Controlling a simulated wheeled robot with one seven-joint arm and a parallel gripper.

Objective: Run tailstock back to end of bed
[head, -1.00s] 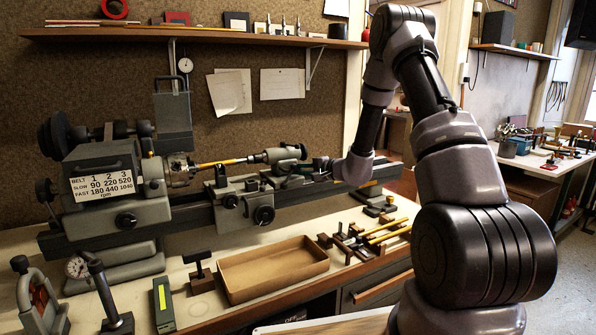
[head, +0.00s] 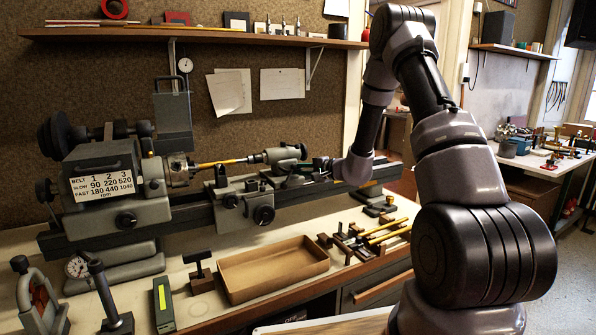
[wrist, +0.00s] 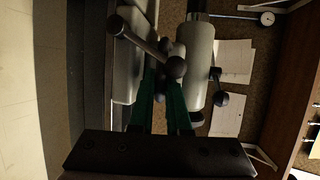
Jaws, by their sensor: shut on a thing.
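The grey tailstock (head: 284,153) sits on the right half of the lathe bed (head: 330,192). Its nose is at the right end of a thin brass-coloured rod (head: 222,162) that reaches to the chuck. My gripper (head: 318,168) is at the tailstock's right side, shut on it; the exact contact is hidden. In the wrist view the tailstock's rounded grey body (wrist: 195,62) and a lever with ball ends (wrist: 150,45) lie just beyond my gripper (wrist: 162,105). The bed stretches on to the right behind my wrist.
The headstock (head: 110,190) is at the bed's left end, with the carriage (head: 245,203) between it and the tailstock. On the bench in front are an open cardboard tray (head: 272,268), a dial gauge (head: 77,267) and several small tools (head: 375,232). A shelf (head: 190,36) hangs above.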

